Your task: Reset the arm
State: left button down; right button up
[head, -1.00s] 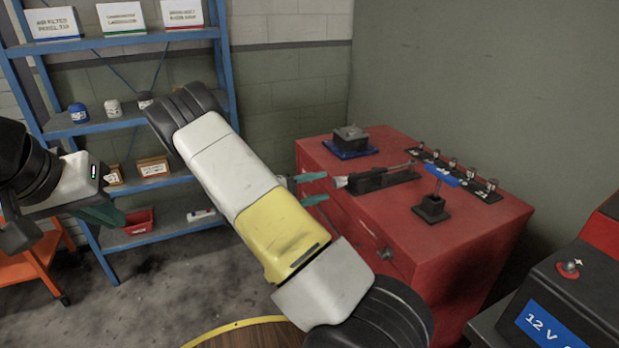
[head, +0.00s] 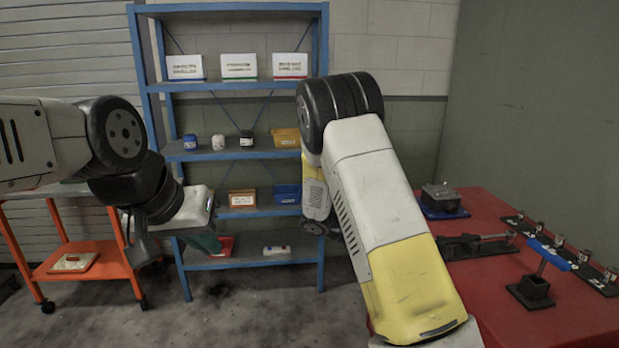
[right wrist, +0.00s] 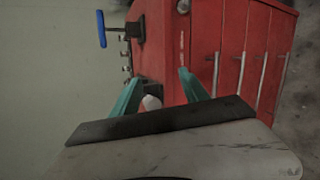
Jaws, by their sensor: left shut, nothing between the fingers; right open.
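My right arm (head: 380,200) is bent up in front of the red bench in the head view, and its gripper is hidden there. In the right wrist view my right gripper (right wrist: 160,90) has its two teal fingers spread apart. A small pale rounded thing (right wrist: 151,103) shows beside the left finger; I cannot tell what it is. The red cabinet (right wrist: 160,45) lies beyond the fingers. My left gripper (head: 207,243) hangs at the left in front of the blue shelf, its teal fingers together and empty.
The red bench top (head: 470,210) carries a black fixture (head: 470,246), a blue-handled tool (head: 550,255), a block on a blue base (head: 440,200) and a row of small parts. A blue shelf rack (head: 240,90) and an orange cart (head: 90,258) stand behind. Floor shows between them.

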jog(key=s+a+r+t+y, duration=0.4)
jog(key=s+a+r+y, duration=0.2)
jog(key=s+r, duration=0.3)
jog(key=s+a+r+m+t+y, duration=0.1)
jog(key=s+a+r+t+y, duration=0.3)
jog(key=s+r+y, duration=0.5)
jog(key=a, duration=0.2)
jog(key=shift+s+a+r, duration=0.15)
jog(key=shift+s+a, duration=0.15)
jog(key=shift+s, duration=0.05)
